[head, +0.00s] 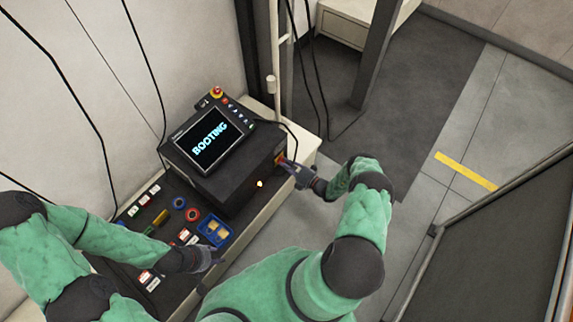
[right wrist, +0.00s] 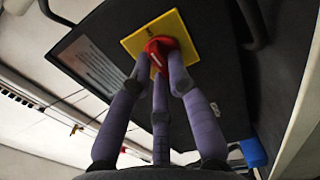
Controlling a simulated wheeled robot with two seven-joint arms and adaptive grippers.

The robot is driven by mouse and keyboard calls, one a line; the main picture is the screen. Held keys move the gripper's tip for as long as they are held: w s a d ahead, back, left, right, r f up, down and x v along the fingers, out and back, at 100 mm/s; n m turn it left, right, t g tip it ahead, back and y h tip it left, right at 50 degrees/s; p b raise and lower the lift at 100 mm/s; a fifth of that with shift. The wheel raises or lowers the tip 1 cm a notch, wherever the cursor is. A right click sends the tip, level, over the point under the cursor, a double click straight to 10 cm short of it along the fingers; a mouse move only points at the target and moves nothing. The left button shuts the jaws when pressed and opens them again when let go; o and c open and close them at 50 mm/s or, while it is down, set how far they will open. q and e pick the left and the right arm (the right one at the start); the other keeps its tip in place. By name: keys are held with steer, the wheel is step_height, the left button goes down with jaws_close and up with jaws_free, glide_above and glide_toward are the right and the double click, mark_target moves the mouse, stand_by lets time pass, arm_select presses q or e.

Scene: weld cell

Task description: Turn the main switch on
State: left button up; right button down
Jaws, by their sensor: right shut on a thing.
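The main switch is a red rotary knob (right wrist: 157,56) on a square yellow plate (right wrist: 183,33) on the side of a dark cabinet (head: 235,182). In the head view the yellow plate (head: 280,158) shows small on the cabinet's right side. My right gripper (head: 288,166) reaches it from the right. In the right wrist view its fingers (right wrist: 160,72) are closed around the red knob. The screen (head: 209,140) on top of the cabinet reads "BOOTING". My left gripper (head: 213,260) is low over the bench, near the blue tray; whether its fingers are open is unclear.
A blue tray (head: 204,219) and several small labelled parts and rings lie on the dark bench top. A red emergency button (head: 216,92) sits by the screen. A black cable hangs behind my right gripper. Open floor lies to the right.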

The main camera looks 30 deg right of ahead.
steer(key=shift+m, duration=0.3)
steer(key=c, duration=1.2)
jaws_free()
steer(key=shift+s, duration=0.1)
steer(key=v, duration=1.2)
steer(key=shift+a, duration=0.15)
